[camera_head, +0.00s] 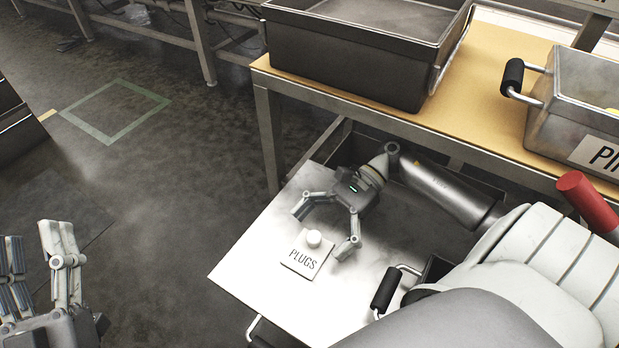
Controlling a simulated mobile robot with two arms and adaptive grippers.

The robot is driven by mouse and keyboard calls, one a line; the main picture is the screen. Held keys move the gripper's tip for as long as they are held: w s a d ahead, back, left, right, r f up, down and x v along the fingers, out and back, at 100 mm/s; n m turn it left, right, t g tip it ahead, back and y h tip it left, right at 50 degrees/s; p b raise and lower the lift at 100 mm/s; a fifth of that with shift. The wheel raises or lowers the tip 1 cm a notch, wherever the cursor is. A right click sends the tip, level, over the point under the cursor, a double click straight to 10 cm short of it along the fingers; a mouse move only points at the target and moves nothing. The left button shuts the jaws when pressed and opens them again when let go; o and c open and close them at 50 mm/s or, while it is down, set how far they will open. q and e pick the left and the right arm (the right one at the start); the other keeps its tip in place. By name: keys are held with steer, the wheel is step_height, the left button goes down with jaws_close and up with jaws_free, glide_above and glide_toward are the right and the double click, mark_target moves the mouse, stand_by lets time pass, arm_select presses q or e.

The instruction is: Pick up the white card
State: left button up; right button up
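A small white card (299,262) marked "PLUGS" lies on the pale metal surface beneath the table. A small white knob-like piece (314,238) shows at the card's upper edge; I cannot tell if it is part of it. My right gripper (322,227) is open above the card's upper side, its fingers spread to either side of the white piece. I cannot tell how high the fingertips are above the surface. My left gripper (38,245) shows at the lower left with its fingers apart, empty, over the floor and far from the card.
A dark metal bin (345,52) stands on the tan-topped table (480,85) above. Another handled bin (565,125) with a partly hidden label stands at the right. A black handle (386,290) rises right of the card. The table edge overhangs near my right arm. A green square (115,110) marks the floor.

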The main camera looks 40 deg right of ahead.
steer(key=c, duration=1)
steer(key=shift+r, duration=0.15)
